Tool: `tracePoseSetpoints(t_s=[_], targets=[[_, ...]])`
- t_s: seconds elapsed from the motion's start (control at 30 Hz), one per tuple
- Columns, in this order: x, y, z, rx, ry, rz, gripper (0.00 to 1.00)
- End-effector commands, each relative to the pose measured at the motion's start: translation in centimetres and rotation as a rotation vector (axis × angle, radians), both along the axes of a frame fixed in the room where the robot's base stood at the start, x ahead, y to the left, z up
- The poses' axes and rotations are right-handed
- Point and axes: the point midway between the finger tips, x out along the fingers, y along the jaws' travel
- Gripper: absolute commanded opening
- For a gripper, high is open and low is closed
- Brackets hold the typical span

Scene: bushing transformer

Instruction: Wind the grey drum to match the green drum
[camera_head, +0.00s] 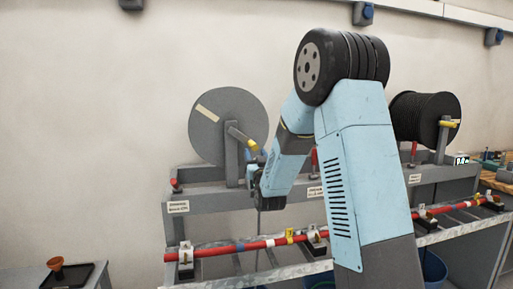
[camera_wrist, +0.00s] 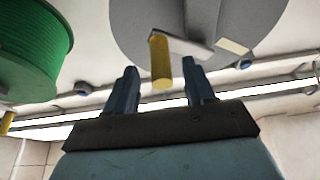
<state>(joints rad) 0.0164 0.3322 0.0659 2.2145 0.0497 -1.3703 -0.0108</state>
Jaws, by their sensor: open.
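The grey drum (camera_head: 215,138) stands upright on a bracket left of my arm, with a pale strip on its face. Its crank ends in a yellow handle (camera_head: 240,136). In the wrist view, the grey drum (camera_wrist: 215,18) is at the top and the yellow handle (camera_wrist: 161,62) shows between my two open blue fingers (camera_wrist: 160,74). I cannot tell whether they touch it. My gripper (camera_head: 259,157) is beside the crank in the head view. The green drum (camera_wrist: 30,50), with a yellow handle (camera_wrist: 6,122), shows only in the wrist view, at the left.
A black cable drum (camera_head: 425,112) with a yellow handle stands right of my arm. Red rods (camera_head: 262,243) with clamps run along the bench below the grey drum. A dark tray (camera_head: 68,275) with an orange funnel (camera_head: 56,264) is at lower left. Blue bins stand below the bench.

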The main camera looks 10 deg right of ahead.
Motion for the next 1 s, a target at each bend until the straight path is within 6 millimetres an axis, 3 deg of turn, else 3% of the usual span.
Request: tracePoseSetpoints(t_s=[0.3, 0.77, 1.0], targets=[[4.3, -0.1, 1.8, 0.0, -0.001, -0.001, 0.54], [5.4, -0.2, 2.2, -0.001, 0.001, -0.001, 0.54], [5.4, -0.2, 2.2, -0.001, 0.001, -0.001, 0.34]])
